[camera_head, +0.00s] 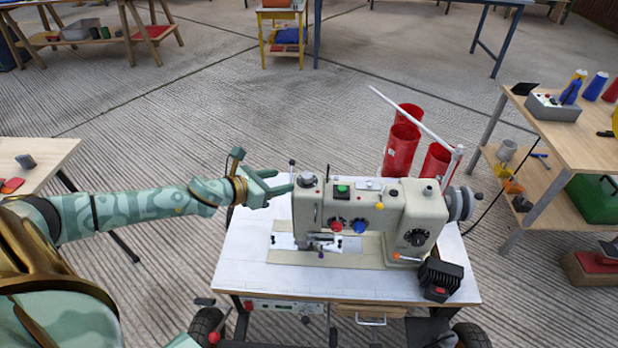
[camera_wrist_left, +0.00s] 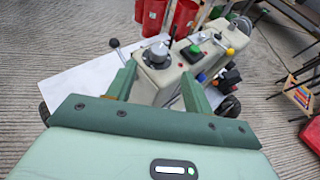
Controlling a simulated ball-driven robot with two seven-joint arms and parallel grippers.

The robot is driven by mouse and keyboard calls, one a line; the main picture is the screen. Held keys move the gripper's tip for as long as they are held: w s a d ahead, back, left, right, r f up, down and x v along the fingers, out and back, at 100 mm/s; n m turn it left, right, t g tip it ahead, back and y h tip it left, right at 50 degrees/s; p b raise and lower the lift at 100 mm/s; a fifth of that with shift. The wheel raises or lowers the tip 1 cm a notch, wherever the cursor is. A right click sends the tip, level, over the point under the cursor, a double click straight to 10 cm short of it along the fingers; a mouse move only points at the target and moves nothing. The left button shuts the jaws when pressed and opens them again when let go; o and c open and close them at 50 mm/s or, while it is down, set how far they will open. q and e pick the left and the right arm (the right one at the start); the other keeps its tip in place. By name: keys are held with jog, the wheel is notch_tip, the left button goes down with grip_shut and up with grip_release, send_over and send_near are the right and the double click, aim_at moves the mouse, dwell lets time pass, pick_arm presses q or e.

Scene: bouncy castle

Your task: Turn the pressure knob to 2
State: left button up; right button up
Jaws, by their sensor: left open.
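The grey sewing machine (camera_head: 345,208) stands on a white-topped table. A round silver-grey knob (camera_head: 306,178) sits on top of its left end; it looks like the pressure knob, and it also shows in the left wrist view (camera_wrist_left: 156,53). Its markings are too small to read. My left gripper (camera_head: 284,181) is open, just left of the machine's head. In the left wrist view its two green fingers (camera_wrist_left: 158,70) point toward the machine end with the knob, which shows between and beyond the tips. Nothing is held. My right gripper is not in view.
A green button (camera_head: 342,188), red and blue knobs (camera_head: 359,226) and a black dial (camera_head: 417,237) are on the machine. Red cones (camera_head: 402,148) and a white rod stand behind. A black ribbed object (camera_head: 440,276) lies at the table's right. The white tabletop (camera_head: 245,250) is clear at left.

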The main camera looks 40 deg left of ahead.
aim_at(307, 175)
pick_arm(q)
jog(key=b+x, duration=0.3)
jog(key=x, duration=0.6)
jog(key=shift+w+f, duration=0.2)
jog(key=shift+w, duration=0.05)
jog(key=shift+w+d+f, duration=0.1)
jog(key=shift+w+f, duration=0.1)
jog(key=shift+w, duration=0.5)
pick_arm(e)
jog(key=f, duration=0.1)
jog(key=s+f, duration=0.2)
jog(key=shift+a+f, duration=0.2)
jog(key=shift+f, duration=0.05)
pick_arm(q)
jog(key=shift+r, duration=0.1)
jog(key=c, duration=1)
